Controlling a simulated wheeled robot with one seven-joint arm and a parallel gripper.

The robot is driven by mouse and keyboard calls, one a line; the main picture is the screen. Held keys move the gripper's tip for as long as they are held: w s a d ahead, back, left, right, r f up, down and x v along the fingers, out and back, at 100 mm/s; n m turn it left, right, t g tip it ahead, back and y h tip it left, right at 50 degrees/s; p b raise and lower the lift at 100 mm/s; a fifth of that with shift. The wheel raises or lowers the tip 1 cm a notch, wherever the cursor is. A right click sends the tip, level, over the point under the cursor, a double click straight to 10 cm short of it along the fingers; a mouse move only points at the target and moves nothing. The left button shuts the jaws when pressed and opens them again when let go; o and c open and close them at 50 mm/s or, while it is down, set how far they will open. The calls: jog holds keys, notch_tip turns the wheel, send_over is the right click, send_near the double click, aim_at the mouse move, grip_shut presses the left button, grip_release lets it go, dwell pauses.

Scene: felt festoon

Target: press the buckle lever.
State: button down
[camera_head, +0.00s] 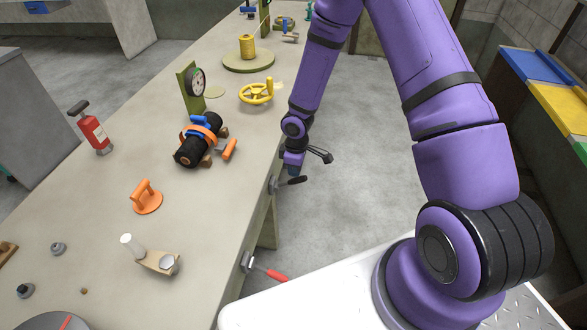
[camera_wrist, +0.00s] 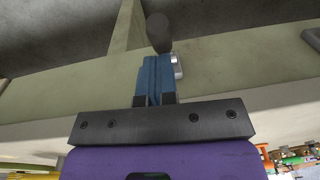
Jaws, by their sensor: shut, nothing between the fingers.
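A lever with a black handle (camera_head: 291,181) sticks out from the side of the workbench, on a small metal mount (camera_head: 273,185). In the wrist view its dark rounded handle (camera_wrist: 158,32) shows just beyond my fingertips, with a metal plate (camera_wrist: 177,66) beside them. My gripper (camera_head: 292,172) is beside the bench edge, close to this handle. Its blue fingers (camera_wrist: 156,60) are shut and empty; whether they touch the handle, I cannot tell. A black cylinder (camera_head: 190,151) with an orange strap lies on the bench, with an orange-handled piece (camera_head: 230,149). Which part is the buckle lever is not clear.
A second lever with a red handle (camera_head: 275,275) is on the bench side nearer me. The workbench (camera_head: 110,215) also bears a yellow handwheel (camera_head: 257,93), a gauge (camera_head: 195,82), a red extinguisher (camera_head: 94,132) and an orange handle (camera_head: 146,197). Floor right of the bench is clear.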

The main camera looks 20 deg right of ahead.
aim_at(305, 178)
jog(key=shift+s+d+f, duration=0.25)
jog(key=shift+d+f, duration=0.1)
jog(key=shift+d, duration=0.05)
jog(key=shift+s+d+f+t+y, duration=0.25)
jog(key=shift+d+t+y, duration=0.15)
jog(key=shift+y, duration=0.2)
jog(key=shift+s+d+f+t+y, duration=0.15)
jog(key=shift+f+t+y, duration=0.2)
jog(key=shift+t+y, duration=0.25)
jog(key=shift+s+d+f+t+y, duration=0.3)
jog(key=shift+d+f+y, duration=0.15)
jog(key=shift+f+y, duration=0.3)
notch_tip(305, 178, down, 8)
jog(key=d+t+y, duration=0.1)
jog(key=t+y, duration=0.3)
jog(key=y, duration=0.3)
jog(key=shift+s+f+n+t, duration=0.2)
jog(key=shift+s+n+t, duration=0.1)
jog(key=shift+s, duration=0.05)
jog(key=shift+f, duration=0.1)
